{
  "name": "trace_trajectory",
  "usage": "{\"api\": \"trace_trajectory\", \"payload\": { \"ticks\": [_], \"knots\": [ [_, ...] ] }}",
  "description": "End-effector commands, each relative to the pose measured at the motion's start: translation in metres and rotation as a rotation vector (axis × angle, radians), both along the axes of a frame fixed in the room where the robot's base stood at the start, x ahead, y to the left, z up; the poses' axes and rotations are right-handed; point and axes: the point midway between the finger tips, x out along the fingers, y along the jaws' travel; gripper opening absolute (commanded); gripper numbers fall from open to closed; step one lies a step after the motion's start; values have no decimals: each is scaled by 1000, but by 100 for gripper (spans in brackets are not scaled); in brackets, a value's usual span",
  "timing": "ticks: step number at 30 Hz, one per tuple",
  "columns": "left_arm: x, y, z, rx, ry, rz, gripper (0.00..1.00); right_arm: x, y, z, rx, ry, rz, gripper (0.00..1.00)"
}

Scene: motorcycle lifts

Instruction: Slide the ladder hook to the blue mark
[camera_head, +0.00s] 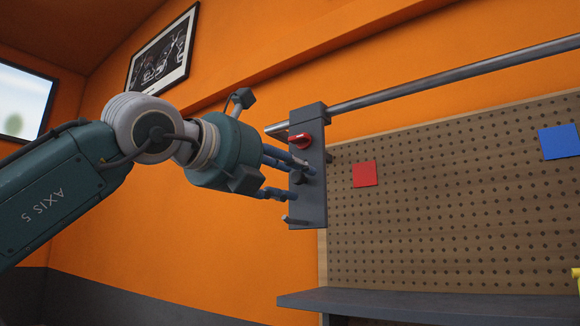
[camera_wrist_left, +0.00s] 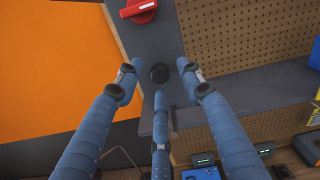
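The ladder hook (camera_head: 309,200) is a dark grey upright block hanging on a metal rail (camera_head: 450,70), near the rail's left end. The blue mark (camera_head: 560,141) is a square on the pegboard at the far right, well away from the hook. My left gripper (camera_head: 305,182) is at the hook's face, below the red lever. My right gripper is not in view.
A red square (camera_head: 364,174) is on the pegboard (camera_head: 450,220), just right of the hook. A grey shelf (camera_head: 430,304) runs below the board. The rail is clear to the right of the hook. A framed picture (camera_head: 162,52) hangs upper left.

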Motion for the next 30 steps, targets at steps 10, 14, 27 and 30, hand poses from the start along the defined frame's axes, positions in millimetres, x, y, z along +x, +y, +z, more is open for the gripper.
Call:
{"api": "trace_trajectory", "payload": {
  "ticks": [10, 14, 27, 30],
  "knots": [
    [2, -1, -1, 0, 0, 0, 30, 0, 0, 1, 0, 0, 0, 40],
    [2, -1, -1, 0, 0, 0, 4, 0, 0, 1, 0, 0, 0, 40],
    [2, -2, -3, 3, 3, 0, 0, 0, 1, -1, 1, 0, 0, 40],
    [2, -3, -4, 4, 4, 0, 0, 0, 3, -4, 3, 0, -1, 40]
  ]
}}
